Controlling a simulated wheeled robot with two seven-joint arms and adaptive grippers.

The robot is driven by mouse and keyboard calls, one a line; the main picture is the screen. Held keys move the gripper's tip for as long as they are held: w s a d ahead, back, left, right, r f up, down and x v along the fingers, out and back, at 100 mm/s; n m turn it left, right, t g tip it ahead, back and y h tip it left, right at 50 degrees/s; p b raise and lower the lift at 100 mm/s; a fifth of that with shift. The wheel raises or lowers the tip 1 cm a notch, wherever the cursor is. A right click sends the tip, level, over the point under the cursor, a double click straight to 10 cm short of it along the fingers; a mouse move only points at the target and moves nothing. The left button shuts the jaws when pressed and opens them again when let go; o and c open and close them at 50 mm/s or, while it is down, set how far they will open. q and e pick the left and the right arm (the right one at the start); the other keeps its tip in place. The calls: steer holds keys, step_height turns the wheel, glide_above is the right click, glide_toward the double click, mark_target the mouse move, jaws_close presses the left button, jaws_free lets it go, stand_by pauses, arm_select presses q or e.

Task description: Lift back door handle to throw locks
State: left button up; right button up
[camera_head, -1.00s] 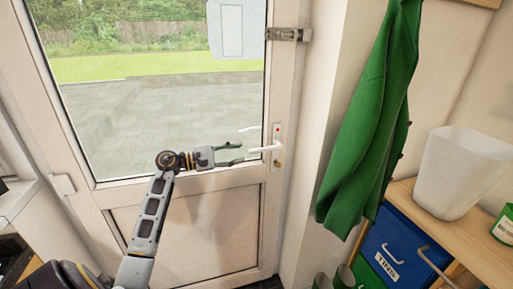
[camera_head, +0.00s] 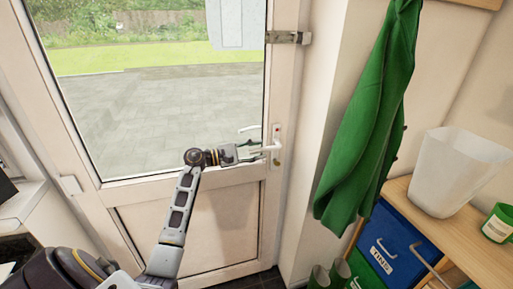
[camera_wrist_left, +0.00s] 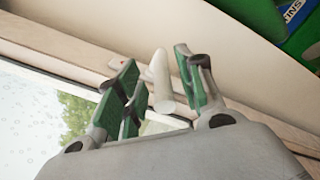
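The white back door (camera_head: 190,232) has a glass upper pane and looks closed. Its white lever handle (camera_head: 270,148) sits on a plate at the door's right edge and points left, about level. My left gripper (camera_head: 254,149) is at the handle's free end. In the left wrist view the green-padded fingers (camera_wrist_left: 157,85) are open, on both sides of the white handle (camera_wrist_left: 161,75). A gap shows on each side, so the fingers look apart from it. My right gripper is in neither view.
A green garment (camera_head: 365,120) hangs on the wall right of the door. Farther right, a wooden unit (camera_head: 410,205) carries a white bin (camera_head: 455,172) and a green tin (camera_head: 497,224), with a blue drawer (camera_head: 393,238) below. Green boots (camera_head: 330,276) stand beneath the garment.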

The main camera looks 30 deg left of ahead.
arm_select(q)
steer(key=shift+p+x, duration=0.4)
steer(key=shift+x, duration=0.65)
jaws_close()
